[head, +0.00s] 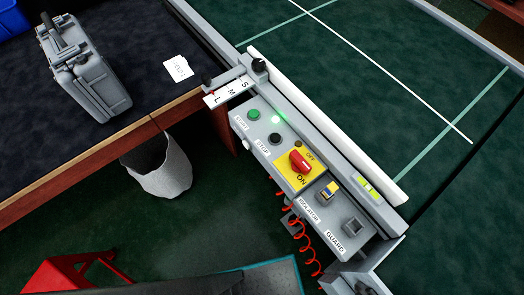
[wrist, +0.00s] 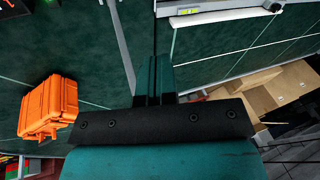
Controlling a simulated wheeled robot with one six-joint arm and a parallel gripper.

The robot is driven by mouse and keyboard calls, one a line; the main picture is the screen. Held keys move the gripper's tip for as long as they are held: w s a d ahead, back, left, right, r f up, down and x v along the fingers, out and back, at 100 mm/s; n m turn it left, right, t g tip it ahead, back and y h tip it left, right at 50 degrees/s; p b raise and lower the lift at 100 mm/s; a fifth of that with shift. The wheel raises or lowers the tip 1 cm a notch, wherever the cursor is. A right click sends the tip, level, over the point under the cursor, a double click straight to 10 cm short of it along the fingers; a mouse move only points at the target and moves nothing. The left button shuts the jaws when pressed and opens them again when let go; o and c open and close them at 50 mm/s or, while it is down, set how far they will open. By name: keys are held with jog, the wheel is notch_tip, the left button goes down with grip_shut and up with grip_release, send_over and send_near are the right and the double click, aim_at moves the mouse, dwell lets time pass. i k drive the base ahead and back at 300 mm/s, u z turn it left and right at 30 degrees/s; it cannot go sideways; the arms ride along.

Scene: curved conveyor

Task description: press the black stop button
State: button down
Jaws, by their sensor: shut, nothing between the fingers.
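The black stop button (head: 275,139) sits on a grey control panel (head: 262,129), between a green start button (head: 254,115) and a red knob (head: 301,160) on a yellow plate. Its label reads STOP. My gripper (wrist: 154,66) shows in the wrist view, with its teal fingers together and nothing between them. It is not seen in the head view, where only a teal part of my arm shows at the bottom edge. The stop button cannot be made out in the wrist view, so the gripper appears well apart from it.
A small green light (head: 280,119) glows by the panel. A white rail (head: 325,125) runs behind it, beside the dark green belt (head: 400,60). A grey case (head: 85,75) stands on the left table. The wrist view shows an orange case (wrist: 48,106) and cardboard boxes (wrist: 270,95).

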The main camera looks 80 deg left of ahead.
aim_at(275, 138)
jog(key=u, duration=1)
jog(key=k, duration=0.2)
jog(key=u, duration=0.85)
jog(key=i, duration=0.45)
jog(key=z, duration=0.05)
